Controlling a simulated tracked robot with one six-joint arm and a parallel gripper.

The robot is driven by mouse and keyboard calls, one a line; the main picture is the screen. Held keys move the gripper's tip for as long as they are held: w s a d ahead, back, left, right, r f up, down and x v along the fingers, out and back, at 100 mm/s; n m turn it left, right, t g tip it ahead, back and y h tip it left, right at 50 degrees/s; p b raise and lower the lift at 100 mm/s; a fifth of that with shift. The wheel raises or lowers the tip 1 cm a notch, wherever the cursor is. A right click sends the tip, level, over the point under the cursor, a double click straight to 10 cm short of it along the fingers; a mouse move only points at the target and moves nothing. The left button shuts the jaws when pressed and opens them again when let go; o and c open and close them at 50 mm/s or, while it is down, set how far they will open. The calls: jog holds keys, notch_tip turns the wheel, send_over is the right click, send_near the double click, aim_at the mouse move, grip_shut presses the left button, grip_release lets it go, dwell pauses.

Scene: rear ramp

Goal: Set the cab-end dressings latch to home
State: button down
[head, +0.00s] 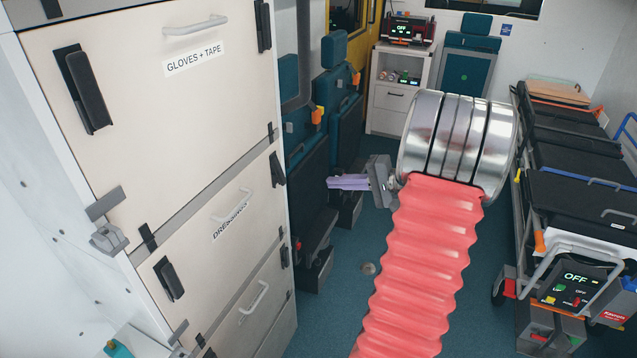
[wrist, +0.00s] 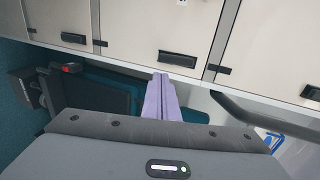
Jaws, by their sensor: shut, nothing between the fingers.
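The pale dressings panel (head: 215,262) is the middle one of the cabinet at left in the head view. Its cab-end latch (head: 277,169) is a small black handle on the far edge, roughly upright along that edge. I take it to be the middle black latch (wrist: 178,58) in the wrist view, lying along the panel's edge. My gripper (head: 331,183) has slim purple fingers, shut and empty. They point at the cabinet, to the right of the latch in the head view. In the wrist view the fingertips (wrist: 160,77) are just below the latch, seemingly apart from it.
The gloves and tape panel (head: 150,130) is above, with its own black latches. The near dressings latch (head: 169,279) is at lower left. Folded dark seats (head: 335,120) stand beyond the cabinet. A stretcher (head: 580,200) is at right.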

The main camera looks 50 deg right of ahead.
aim_at(286, 183)
jog(key=x, duration=1.3)
jog(key=shift+w+f, duration=0.15)
jog(key=shift+w, duration=0.1)
jog(key=shift+s+d+f, duration=0.1)
jog(key=shift+d, duration=0.05)
